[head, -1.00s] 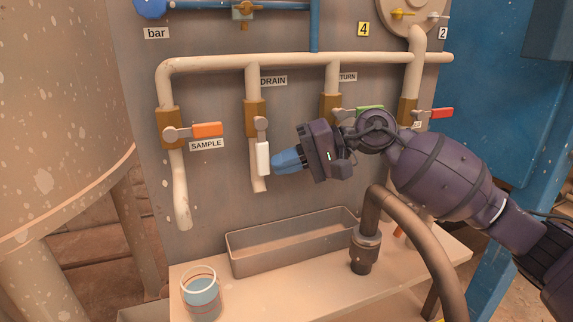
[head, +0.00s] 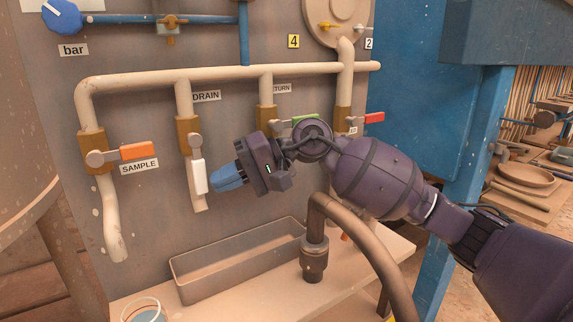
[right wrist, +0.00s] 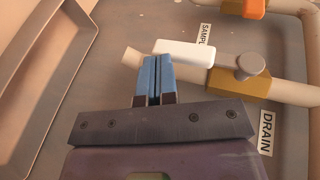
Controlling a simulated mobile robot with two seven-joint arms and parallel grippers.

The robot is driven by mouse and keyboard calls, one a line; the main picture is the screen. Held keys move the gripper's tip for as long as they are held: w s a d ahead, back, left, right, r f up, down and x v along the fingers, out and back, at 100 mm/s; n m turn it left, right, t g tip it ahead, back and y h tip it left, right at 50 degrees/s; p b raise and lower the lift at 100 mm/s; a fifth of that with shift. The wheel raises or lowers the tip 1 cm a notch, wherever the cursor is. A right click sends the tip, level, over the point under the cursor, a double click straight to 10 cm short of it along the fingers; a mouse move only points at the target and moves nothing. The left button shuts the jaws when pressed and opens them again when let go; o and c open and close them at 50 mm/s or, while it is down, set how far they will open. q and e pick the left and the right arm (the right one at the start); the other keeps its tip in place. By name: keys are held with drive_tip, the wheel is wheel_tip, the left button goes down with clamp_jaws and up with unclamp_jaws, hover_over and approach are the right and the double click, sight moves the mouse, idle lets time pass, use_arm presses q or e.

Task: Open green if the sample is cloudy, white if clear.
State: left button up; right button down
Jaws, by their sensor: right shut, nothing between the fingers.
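The white handle (head: 199,177) is on the drain pipe and hangs down along it; in the right wrist view the white handle (right wrist: 185,51) lies just beyond the fingertips. The green handle (head: 305,119) on the return pipe is sideways and partly hidden behind my right arm. My right gripper (head: 222,179) is shut and empty, its blue fingers just right of the white handle. In the right wrist view its fingers (right wrist: 154,80) are together. The sample glass (head: 145,310) stands at the bottom edge, cut off; its bluish contents are too little visible to judge. My left gripper is not in view.
An orange handle (head: 138,151) sits on the sample pipe and a red handle (head: 374,118) on the rightmost pipe, both sideways. A grey trough (head: 240,262) lies below the pipes. A thick bent hose (head: 350,222) rises right of it, below my right arm.

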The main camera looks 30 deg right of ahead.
drive_tip(key=s+d, duration=0.2)
drive_tip(key=d, duration=0.6)
drive_tip(key=s+d+r, duration=0.1)
drive_tip(key=s+d, duration=0.1)
drive_tip(key=d, duration=0.6)
drive_tip(key=shift+s+r, duration=0.2)
drive_tip(key=shift+r, duration=0.1)
drive_tip(key=shift+a, duration=0.1)
